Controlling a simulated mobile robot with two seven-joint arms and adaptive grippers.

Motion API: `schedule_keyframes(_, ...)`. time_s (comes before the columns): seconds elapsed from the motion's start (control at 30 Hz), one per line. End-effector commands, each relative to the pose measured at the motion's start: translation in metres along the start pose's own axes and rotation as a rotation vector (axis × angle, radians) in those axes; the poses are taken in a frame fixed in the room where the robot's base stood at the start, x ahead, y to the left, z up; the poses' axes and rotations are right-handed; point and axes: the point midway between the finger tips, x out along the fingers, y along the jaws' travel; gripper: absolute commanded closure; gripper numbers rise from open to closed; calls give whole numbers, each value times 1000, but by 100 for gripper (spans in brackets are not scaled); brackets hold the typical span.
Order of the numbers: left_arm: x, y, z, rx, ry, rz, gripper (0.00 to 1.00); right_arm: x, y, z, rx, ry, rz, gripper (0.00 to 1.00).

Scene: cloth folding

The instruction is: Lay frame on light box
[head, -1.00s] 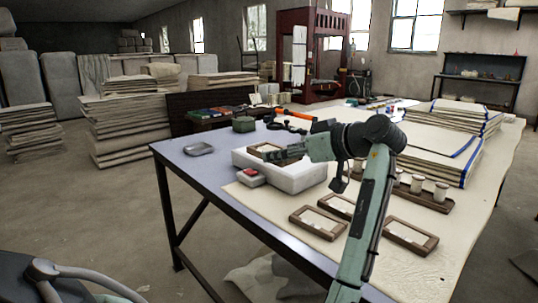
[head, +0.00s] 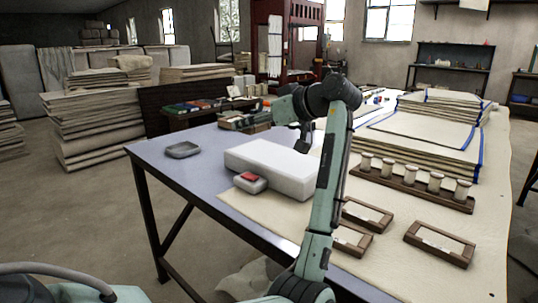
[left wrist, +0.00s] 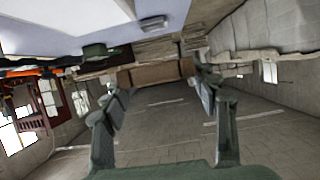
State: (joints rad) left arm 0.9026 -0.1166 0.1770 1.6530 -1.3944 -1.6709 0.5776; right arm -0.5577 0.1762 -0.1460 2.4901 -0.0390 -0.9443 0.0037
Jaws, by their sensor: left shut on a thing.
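The light box (head: 272,165) is a white slab on the table, its visible top bare. My left arm rises in front of its right end. My right gripper is not in view.
More wooden frames (head: 440,243) lie on the beige cloth at the front right. A rack of white-topped jars (head: 415,183) and stacked screens (head: 425,135) stand behind.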

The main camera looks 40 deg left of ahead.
Motion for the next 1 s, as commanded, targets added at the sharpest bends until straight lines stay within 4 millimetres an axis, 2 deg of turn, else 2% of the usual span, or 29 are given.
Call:
schedule_keyframes(0.17, 1, 3, -2, 1, -1, 2, 69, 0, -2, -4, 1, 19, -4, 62)
schedule_keyframes(0.27, 2, 14, 4, 5, -1, 3, 69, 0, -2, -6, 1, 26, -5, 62)
schedule_keyframes(0.6, 9, 87, 49, 6, 0, 2, 69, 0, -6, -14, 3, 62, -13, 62)
schedule_keyframes(0.7, 10, 104, 59, 4, 0, 2, 69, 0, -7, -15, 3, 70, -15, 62)
schedule_keyframes(0.83, 12, 115, 67, 2, -1, 2, 69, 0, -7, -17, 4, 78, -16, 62)
schedule_keyframes(1.0, 15, 118, 77, 3, -1, 1, 69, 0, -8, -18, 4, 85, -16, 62)
